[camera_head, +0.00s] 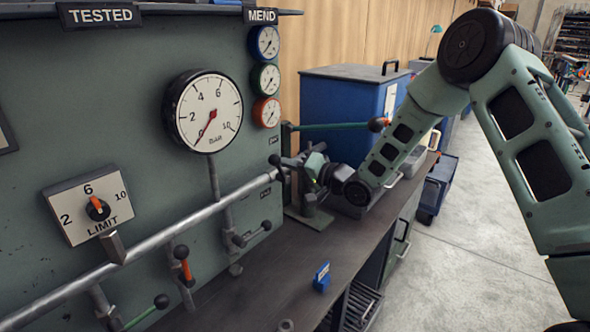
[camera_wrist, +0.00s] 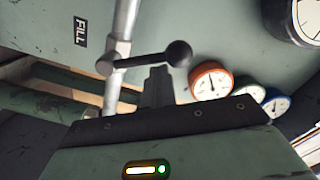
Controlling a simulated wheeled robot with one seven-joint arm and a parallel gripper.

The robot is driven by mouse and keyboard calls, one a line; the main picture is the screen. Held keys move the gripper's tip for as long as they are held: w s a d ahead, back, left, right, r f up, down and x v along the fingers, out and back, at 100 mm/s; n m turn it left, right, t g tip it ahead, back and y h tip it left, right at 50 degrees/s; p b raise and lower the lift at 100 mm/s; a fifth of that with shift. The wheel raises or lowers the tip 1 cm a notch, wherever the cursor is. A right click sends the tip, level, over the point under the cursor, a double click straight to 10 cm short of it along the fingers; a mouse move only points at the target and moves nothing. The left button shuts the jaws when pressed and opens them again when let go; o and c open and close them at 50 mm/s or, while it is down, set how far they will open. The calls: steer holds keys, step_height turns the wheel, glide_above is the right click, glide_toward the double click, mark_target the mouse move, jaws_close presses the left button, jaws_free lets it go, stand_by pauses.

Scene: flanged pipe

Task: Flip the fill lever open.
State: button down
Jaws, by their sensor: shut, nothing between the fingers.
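A large gauge (camera_head: 203,112) and three small gauges are on the green panel. Other levers, including an orange one (camera_head: 184,264), line the pipe. A green-handled bar (camera_head: 335,126) extends above my gripper. A blue tag (camera_head: 321,277) stands on the dark bench (camera_head: 255,290), whose front is mostly clear.

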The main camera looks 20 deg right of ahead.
steer(key=s+a+f+n+b, duration=0.1)
steer(key=n+b, duration=0.2)
steer(key=a+f+n+b, duration=0.1)
steer(key=f+n+b, duration=0.1)
steer(key=n+b, duration=0.1)
steer(key=s+a+f+n+b, duration=0.1)
steer(key=a+n+b, duration=0.1)
steer(key=n+b, duration=0.2)
steer(key=shift+s+f+h+b, duration=0.3)
steer(key=shift+s+h+b, duration=0.1)
steer(key=shift+b, duration=0.15)
steer(key=shift+f, duration=0.1)
steer(key=s+d+r+p, duration=0.2)
steer(key=s+d+r, duration=0.2)
steer(key=s+d, duration=0.2)
steer(key=s, duration=0.2)
steer(key=shift+s+d+r, duration=0.2)
steer(key=shift+s, duration=0.15)
stand_by(0.4)
